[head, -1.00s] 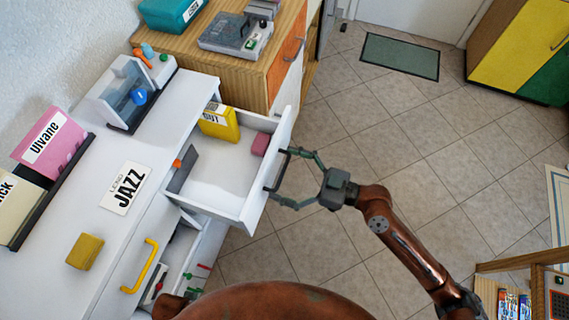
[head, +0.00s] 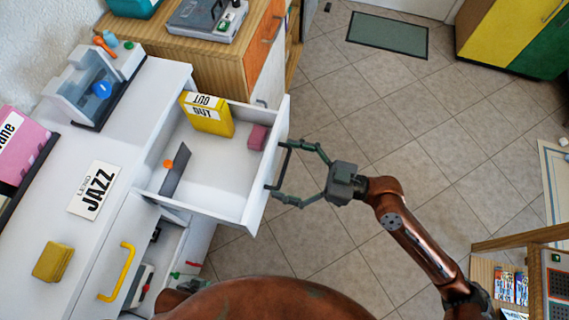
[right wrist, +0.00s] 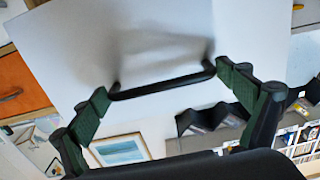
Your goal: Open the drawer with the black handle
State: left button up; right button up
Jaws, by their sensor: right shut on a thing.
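The white drawer (head: 285,108) with the black handle (head: 280,165) stands well out from the white cabinet. Its inside shows a yellow box (head: 206,119), a small pink block (head: 257,137), a grey divider and an orange round piece. My right gripper (head: 279,169) has its fingers on the black handle, one at each end. The right wrist view shows the handle (right wrist: 165,85) between the two green fingertips (right wrist: 163,83), in front of the white drawer face (right wrist: 140,45). My left gripper is not in view.
A yellow handle (head: 119,272) is on the cabinet front beside the open drawer. A yellow block (head: 53,262) and a JAZZ card (head: 93,190) lie on the white top. A wooden cabinet (head: 225,65) adjoins behind. Tiled floor (head: 350,240) is clear to the right.

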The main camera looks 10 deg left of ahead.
jog(key=shift+s, duration=0.15)
jog(key=o, duration=1.4)
jog(key=shift+d, duration=0.1)
jog(key=d, duration=0.4)
jog(key=s+d, duration=0.1)
jog(key=d, duration=0.6)
jog(key=shift+s+d, duration=0.2)
jog(key=shift+d, duration=0.15)
jog(key=shift+f, duration=0.1)
